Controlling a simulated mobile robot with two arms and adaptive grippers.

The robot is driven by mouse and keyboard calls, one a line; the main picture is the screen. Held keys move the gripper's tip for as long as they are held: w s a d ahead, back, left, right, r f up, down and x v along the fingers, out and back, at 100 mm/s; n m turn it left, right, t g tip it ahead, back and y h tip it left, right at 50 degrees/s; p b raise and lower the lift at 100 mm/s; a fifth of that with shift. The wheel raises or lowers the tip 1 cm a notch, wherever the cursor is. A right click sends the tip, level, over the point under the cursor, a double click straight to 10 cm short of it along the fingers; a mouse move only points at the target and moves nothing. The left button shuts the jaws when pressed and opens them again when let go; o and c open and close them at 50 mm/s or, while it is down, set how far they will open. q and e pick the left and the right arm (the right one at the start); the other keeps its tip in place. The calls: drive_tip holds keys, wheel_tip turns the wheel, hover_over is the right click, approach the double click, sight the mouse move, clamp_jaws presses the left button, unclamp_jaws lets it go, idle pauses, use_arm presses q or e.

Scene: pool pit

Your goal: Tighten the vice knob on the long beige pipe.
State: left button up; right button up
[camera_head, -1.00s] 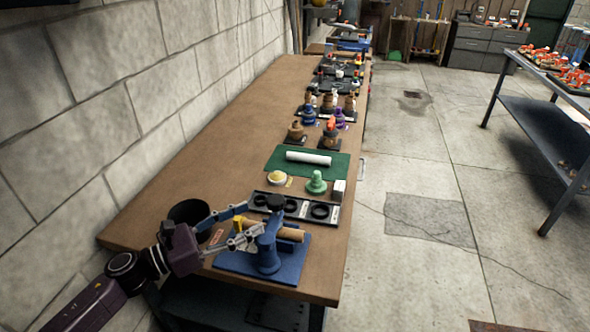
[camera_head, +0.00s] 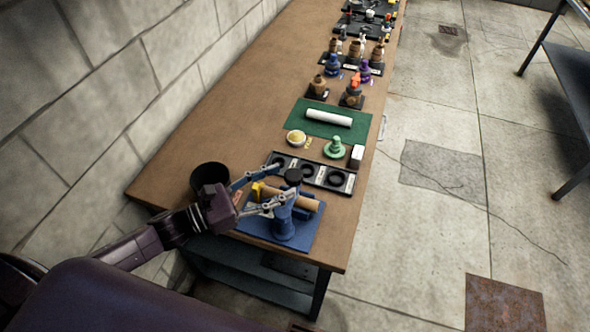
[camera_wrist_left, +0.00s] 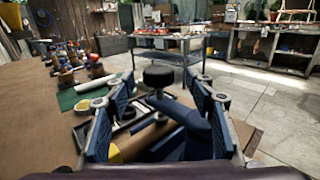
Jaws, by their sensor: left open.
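The blue vice (camera_head: 284,222) stands on a blue base plate (camera_head: 262,232) at the near end of the wooden table. The beige pipe (camera_head: 304,201) lies through it, with a yellow piece (camera_head: 257,190) near its left end. The black round vice knob (camera_head: 292,175) sits on top; it also shows in the left wrist view (camera_wrist_left: 158,76). My left gripper (camera_head: 283,185) reaches in from the left, open. In the wrist view its blue-padded fingers (camera_wrist_left: 162,92) stand on both sides of the knob, with visible gaps. My right gripper is not in view.
A black tray with rings (camera_head: 335,187) lies just behind the vice. A black cup (camera_head: 208,178) stands to the left. Farther back are a white tube (camera_head: 329,117) on a green mat (camera_head: 360,127), a yellow-filled bowl (camera_head: 296,137) and a green piece (camera_head: 335,149).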

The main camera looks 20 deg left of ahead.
sight(293, 173)
use_arm(q)
drive_tip(key=p+x, duration=0.1)
drive_tip(key=x, duration=0.2)
drive_tip(key=shift+w, duration=0.4)
drive_tip(key=shift+w+d+f, duration=0.1)
drive_tip(key=shift+w+d, duration=0.15)
drive_tip(key=shift+d, duration=0.25)
drive_tip(key=shift+c, duration=0.4)
drive_tip(key=c, duration=1.1)
drive_tip(key=shift+f+b, duration=0.1)
drive_tip(key=shift+b, duration=0.35)
drive_tip(key=m+g+h+b, duration=0.1)
drive_tip(key=m+g+b, duration=0.1)
drive_tip(key=b, duration=0.4)
drive_tip(key=m+g+h+b, duration=0.2)
drive_tip(key=g+b, duration=0.2)
drive_tip(key=b, duration=0.1)
drive_tip(key=m+g+h+b, duration=0.2)
drive_tip(key=g+b, duration=0.1)
drive_tip(key=b, duration=0.3)
drive_tip(key=shift+w+f+m+g+b, duration=0.1)
drive_tip(key=shift+m+g+b, duration=0.2)
drive_tip(key=shift+m, duration=0.1)
drive_tip(key=shift+r+m+g+b, duration=0.3)
drive_tip(key=shift+m+g+b, duration=0.1)
drive_tip(key=shift+b, duration=0.45)
